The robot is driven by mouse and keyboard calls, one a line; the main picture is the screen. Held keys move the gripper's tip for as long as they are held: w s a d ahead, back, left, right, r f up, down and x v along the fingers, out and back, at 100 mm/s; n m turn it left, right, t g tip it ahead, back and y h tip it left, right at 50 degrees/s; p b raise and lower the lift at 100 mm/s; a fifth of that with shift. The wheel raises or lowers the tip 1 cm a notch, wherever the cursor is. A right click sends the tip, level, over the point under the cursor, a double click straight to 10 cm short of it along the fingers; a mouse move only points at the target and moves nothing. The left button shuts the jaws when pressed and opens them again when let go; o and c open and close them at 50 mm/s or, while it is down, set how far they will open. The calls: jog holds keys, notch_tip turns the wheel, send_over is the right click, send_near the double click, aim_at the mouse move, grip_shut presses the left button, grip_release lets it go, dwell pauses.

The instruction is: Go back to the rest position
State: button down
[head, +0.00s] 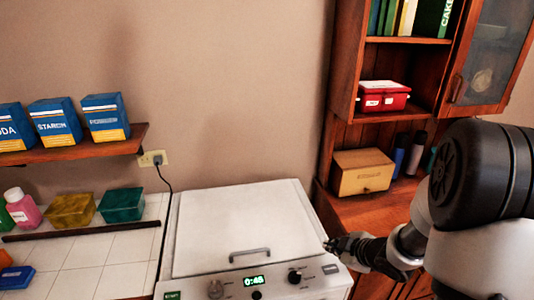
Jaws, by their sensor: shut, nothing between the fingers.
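My gripper (345,244) is in the head view, right of centre, at the end of my arm reaching in from the right. It is small and dark here, and its fingers are shut with nothing between them. It sits by the right front edge of a white appliance (215,230) with a closed lid, a grey handle (249,256), knobs and a green display. I cannot tell whether the fingertips touch the appliance.
A wooden cabinet (341,60) stands at the right, holding a red box (383,97) and a wooden box (363,177); its glass door (490,55) is open. At left, blue boxes (55,122) stand on a shelf above a tiled counter (92,250).

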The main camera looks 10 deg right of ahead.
jog(key=s+a+r+m+g+h, duration=0.1)
jog(key=s+r+m+h, duration=0.25)
jog(key=r, duration=0.45)
jog(key=s+r+m+g+h, duration=0.1)
jog(key=s+r+m+h, duration=0.1)
jog(key=s+r+m, duration=0.45)
jog(key=s+a+r+m+g+y, duration=0.1)
jog(key=s+a+r+g+y, duration=0.1)
jog(key=s+a, duration=1)
jog(key=s+r+y, duration=0.1)
jog(key=s, duration=0.2)
jog(key=shift+s+a+r+m, duration=0.15)
jog(key=shift+s+a+m, duration=0.05)
jog(key=shift+a+m, duration=0.1)
